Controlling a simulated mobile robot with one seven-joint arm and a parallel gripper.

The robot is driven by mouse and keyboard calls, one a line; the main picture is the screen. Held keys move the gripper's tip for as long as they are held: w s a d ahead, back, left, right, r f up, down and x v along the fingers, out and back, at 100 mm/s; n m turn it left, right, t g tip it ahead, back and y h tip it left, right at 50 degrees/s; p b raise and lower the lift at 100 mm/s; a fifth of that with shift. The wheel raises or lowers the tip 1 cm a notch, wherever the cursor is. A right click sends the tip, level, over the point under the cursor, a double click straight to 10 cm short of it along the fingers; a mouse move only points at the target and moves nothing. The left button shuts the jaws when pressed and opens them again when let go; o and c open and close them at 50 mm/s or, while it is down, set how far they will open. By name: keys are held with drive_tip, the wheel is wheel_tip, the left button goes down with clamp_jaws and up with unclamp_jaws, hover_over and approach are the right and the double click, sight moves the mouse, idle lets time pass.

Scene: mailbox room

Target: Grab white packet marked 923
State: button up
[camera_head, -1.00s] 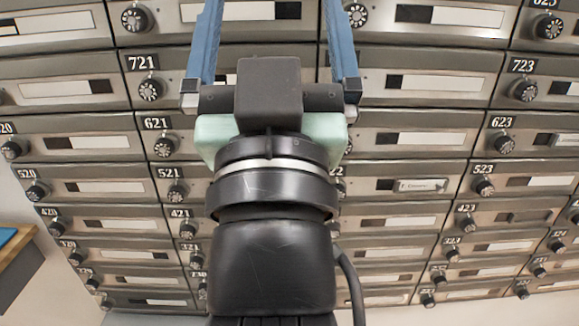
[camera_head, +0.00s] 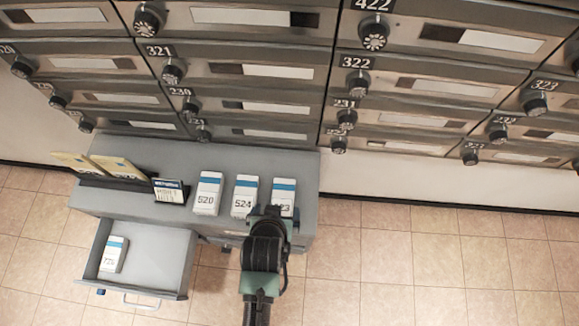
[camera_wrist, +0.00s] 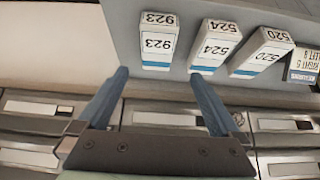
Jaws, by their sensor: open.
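The white packet marked 923 (camera_head: 284,186) stands on the grey cabinet top, rightmost of three packets in the head view. It has a blue band, and my arm partly hides it there. The wrist view shows this packet (camera_wrist: 158,38) whole, with its number upside down. My gripper (camera_wrist: 158,73) is open, its two blue fingers pointing toward the packet from its blue-banded end. Nothing is held. In the head view my gripper (camera_head: 268,212) is seen from behind, and its fingers are hidden.
White packets 524 (camera_head: 244,196) and 520 (camera_head: 207,193) stand to the left, then a small dark sign (camera_head: 169,190) and yellowish envelopes (camera_head: 110,167). An open drawer (camera_head: 150,268) juts out, holding another packet (camera_head: 114,254). Mailboxes (camera_head: 265,71) line the wall behind.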

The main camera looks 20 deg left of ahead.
sight(282, 199)
drive_tip(key=b+x, duration=0.2)
drive_tip(key=x, duration=0.5)
drive_tip(key=shift+f, duration=0.1)
drive_tip(key=b+x, duration=0.2)
drive_tip(key=x, duration=0.1)
drive_tip(key=b+x, duration=0.1)
drive_tip(key=x, duration=0.1)
drive_tip(key=shift+d+f, duration=0.15)
drive_tip(key=shift+d, duration=0.1)
drive_tip(key=c, duration=1.4)
